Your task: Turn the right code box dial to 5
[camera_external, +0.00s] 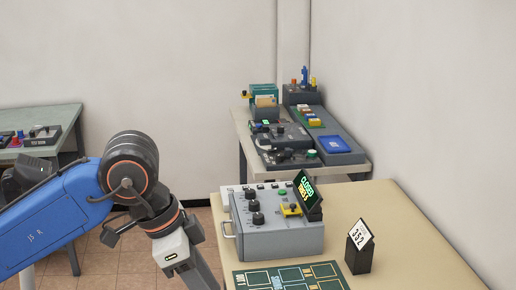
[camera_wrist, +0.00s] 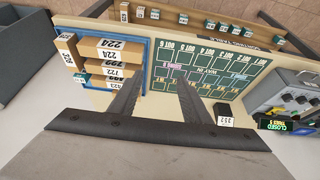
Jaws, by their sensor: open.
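The grey code box (camera_external: 278,235) stands on the beige table in the external view, with a row of black dials on its top. The nearest dial (camera_external: 258,219) is largest in view; their settings are too small to read. A tilted display (camera_external: 307,187) on the box reads CLOSED and a line about tries. In the wrist view the code box (camera_wrist: 262,97) is cut by the right edge, its dials sideways. My gripper (camera_wrist: 160,84) is open and empty, its fingers above the table, left of the box. In the external view its tips are cut off below.
A green slot mat (camera_wrist: 190,70) lies under my fingers, with a black card stand (camera_wrist: 223,110) near it. A blue-edged tray of labelled parcels (camera_wrist: 105,72) is at left. A yellow lever (camera_external: 291,209) and a side handle are on the box. Another table with devices (camera_external: 300,135) stands behind.

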